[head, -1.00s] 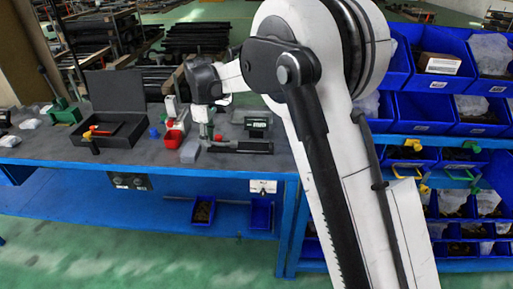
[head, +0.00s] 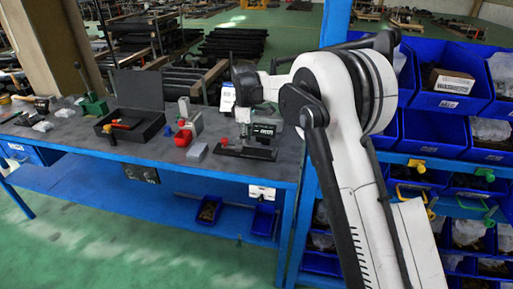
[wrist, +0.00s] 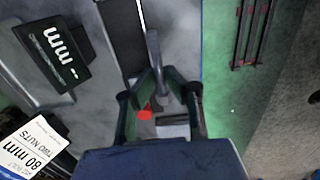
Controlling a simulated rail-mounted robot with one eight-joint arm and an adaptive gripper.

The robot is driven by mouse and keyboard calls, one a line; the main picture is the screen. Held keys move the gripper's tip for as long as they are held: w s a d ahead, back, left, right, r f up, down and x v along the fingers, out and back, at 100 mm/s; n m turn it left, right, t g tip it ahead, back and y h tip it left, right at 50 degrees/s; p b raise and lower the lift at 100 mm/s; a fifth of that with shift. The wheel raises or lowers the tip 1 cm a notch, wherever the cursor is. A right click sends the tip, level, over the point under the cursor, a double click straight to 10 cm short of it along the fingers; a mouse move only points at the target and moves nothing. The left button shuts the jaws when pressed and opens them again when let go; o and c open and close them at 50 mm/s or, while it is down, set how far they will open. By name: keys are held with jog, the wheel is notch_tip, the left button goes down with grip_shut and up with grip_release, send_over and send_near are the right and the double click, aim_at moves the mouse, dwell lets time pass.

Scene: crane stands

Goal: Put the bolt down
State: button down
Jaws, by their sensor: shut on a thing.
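My gripper (wrist: 160,85) is shut on a grey metal bolt (wrist: 153,50) in the wrist view. The bolt sticks out past the fingertips, and its lower part is partly hidden between the fingers. In the head view my gripper (head: 243,128) is small, over the workbench (head: 90,140) near a dark display unit (head: 265,130). The bolt cannot be made out clearly there. The display unit also shows at the upper left of the wrist view (wrist: 55,50), with "mm" on it.
A black bar (head: 246,153) lies at the bench's front, beside a grey block (head: 197,152) and a red part (head: 182,138). An open black case (head: 130,125) is farther left. A white "80 mm two nuts" label (wrist: 28,150) stands near. Blue bins (head: 440,75) fill the right.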

send_over(255, 152)
notch_tip(255, 152, down, 3)
jog(key=shift+f, duration=0.1)
jog(key=shift+f+p, duration=0.45)
jog(key=shift+f, duration=1.6)
jog(key=shift+f, duration=0.2)
jog(key=c, duration=1.8)
grip_release()
jog(key=shift+r, duration=0.1)
jog(key=shift+r, duration=0.1)
notch_tip(255, 152, up, 12)
jog(key=shift+r+b, duration=0.1)
jog(key=shift+b, duration=0.2)
